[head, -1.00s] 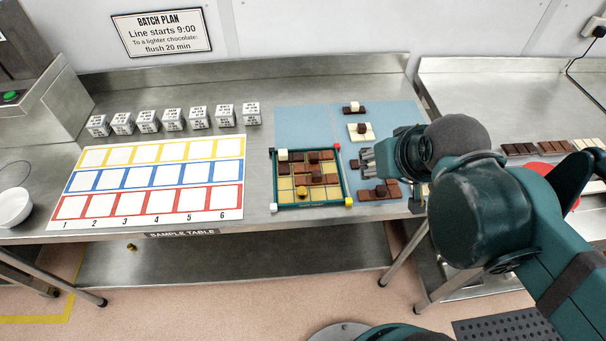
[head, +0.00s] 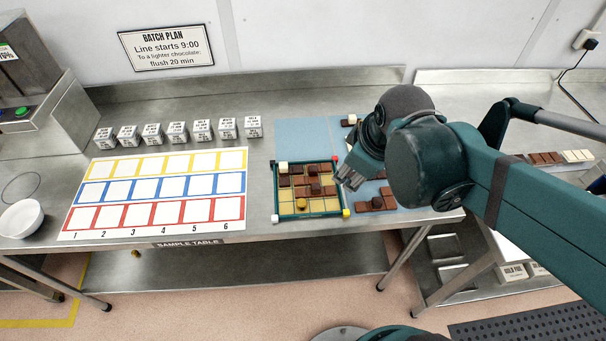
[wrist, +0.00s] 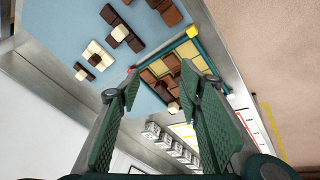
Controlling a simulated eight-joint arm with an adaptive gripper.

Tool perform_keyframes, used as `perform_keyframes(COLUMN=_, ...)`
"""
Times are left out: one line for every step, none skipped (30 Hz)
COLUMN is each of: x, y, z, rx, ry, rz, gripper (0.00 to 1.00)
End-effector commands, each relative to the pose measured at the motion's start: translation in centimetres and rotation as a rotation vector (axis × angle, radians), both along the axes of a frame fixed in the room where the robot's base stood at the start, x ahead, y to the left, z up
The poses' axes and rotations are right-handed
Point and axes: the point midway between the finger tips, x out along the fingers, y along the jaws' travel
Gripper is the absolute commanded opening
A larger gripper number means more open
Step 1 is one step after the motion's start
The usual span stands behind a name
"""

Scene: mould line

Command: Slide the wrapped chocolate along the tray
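The tray (head: 309,216) is a green-framed square with coloured corner blocks. It holds brown and dark pieces toward the back and pale yellow squares along the front and left. My gripper (head: 349,179) is just right of the tray's right edge, above the table and apart from the gold piece. In the wrist view my fingers (wrist: 160,88) are spread with nothing between them. The tray's rim (wrist: 207,54) shows beyond them there. I cannot make out the gold piece in that view.
A blue mat (head: 300,132) with loose chocolate pieces (head: 377,204) lies behind and right of the tray. Several labelled white cubes (head: 178,132) stand in a row behind a numbered colour card (head: 160,186). A white bowl (head: 20,218) is at the far left.

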Motion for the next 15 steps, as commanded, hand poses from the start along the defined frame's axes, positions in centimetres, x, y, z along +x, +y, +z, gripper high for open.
perform_keyframes(x=0.3, y=0.4, z=0.3, rx=-0.014, ry=0.009, rz=0.044, gripper=0.36)
perform_keyframes(x=0.3, y=0.6, z=0.2, rx=-0.024, ry=0.015, rz=0.071, gripper=0.36)
perform_keyframes(x=0.5, y=0.8, z=0.2, rx=-0.036, ry=0.023, rz=0.108, gripper=0.36)
perform_keyframes(x=0.5, y=1.0, z=0.2, rx=-0.045, ry=0.029, rz=0.136, gripper=0.36)
perform_keyframes(x=0.6, y=1.2, z=0.1, rx=-0.054, ry=0.034, rz=0.164, gripper=0.36)
perform_keyframes(x=0.7, y=1.4, z=0.1, rx=-0.066, ry=0.042, rz=0.202, gripper=0.36)
perform_keyframes(x=0.8, y=1.6, z=0.1, rx=-0.074, ry=0.048, rz=0.230, gripper=0.36)
perform_keyframes(x=0.8, y=1.8, z=0.1, rx=-0.083, ry=0.053, rz=0.259, gripper=0.36)
perform_keyframes(x=0.9, y=2.1, z=0.0, rx=-0.093, ry=0.061, rz=0.296, gripper=0.36)
perform_keyframes(x=1.0, y=2.3, z=0.0, rx=-0.101, ry=0.067, rz=0.325, gripper=0.36)
perform_keyframes(x=1.1, y=2.5, z=0.0, rx=-0.108, ry=0.073, rz=0.352, gripper=0.36)
perform_keyframes(x=1.2, y=2.7, z=-0.1, rx=-0.119, ry=0.080, rz=0.391, gripper=0.36)
perform_keyframes(x=1.2, y=2.9, z=-0.1, rx=-0.126, ry=0.085, rz=0.418, gripper=0.36)
perform_keyframes(x=1.2, y=3.1, z=-0.2, rx=-0.133, ry=0.091, rz=0.449, gripper=0.36)
perform_keyframes(x=1.3, y=3.4, z=-0.2, rx=-0.142, ry=0.098, rz=0.486, gripper=0.36)
